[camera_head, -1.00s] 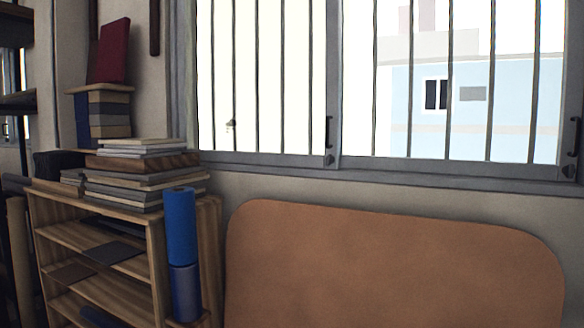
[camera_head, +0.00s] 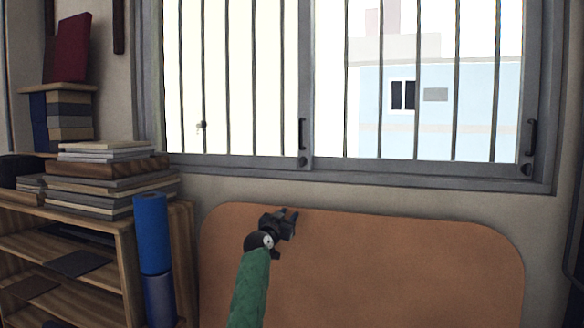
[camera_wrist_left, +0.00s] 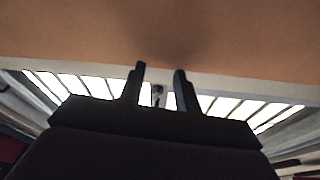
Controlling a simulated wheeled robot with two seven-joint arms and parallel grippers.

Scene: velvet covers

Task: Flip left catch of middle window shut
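The barred window (camera_head: 400,172) has a grey frame. A small round dark catch (camera_head: 302,161) sits low on its central upright, below a dark handle. A similar catch (camera_head: 526,170) sits at the lower right of the frame. Whether either is flipped is too small to tell. My left gripper (camera_head: 288,215), on a green arm, is below the central catch and apart from it, in front of the brown board. In the left wrist view, its two fingers (camera_wrist_left: 160,72) are apart with nothing held; a small dark fitting (camera_wrist_left: 157,92) shows between them, beyond. My right gripper is out of view.
A large brown board (camera_head: 400,270) stands under the window. A wooden shelf (camera_head: 125,245) with stacked books (camera_head: 110,180) and a blue roll (camera_head: 152,235) is on the left. The space before the window is clear.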

